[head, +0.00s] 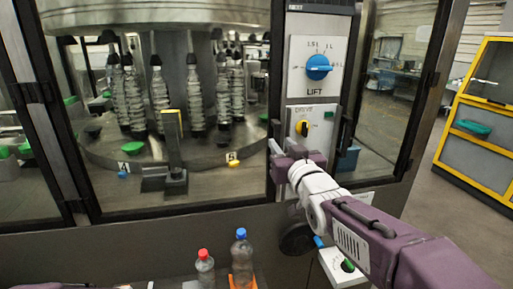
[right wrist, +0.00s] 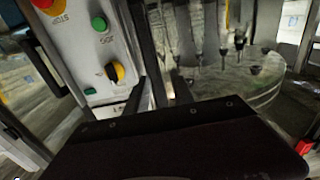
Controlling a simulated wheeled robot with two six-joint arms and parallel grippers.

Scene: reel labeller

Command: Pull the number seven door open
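The machine's glass door (head: 160,110) fills the middle of the head view, in a dark frame, and looks closed. I cannot read a seven on it. A dark upright bar, apparently its handle (head: 271,148), stands at its right edge beside the control panel. My right gripper (head: 282,163) is at this bar, its tips partly hidden. In the right wrist view its two dark fingers (right wrist: 158,95) stand apart with a dark upright bar (right wrist: 150,55) between or just behind them; contact is unclear.
The control panel (head: 299,108) has a blue LIFT knob (head: 318,67) and a yellow DRIVE knob (head: 302,128), close to my gripper. Bottles with red (head: 204,270) and blue (head: 241,260) caps stand below the door. A yellow-framed cabinet (head: 480,125) is at far right, with open floor before it.

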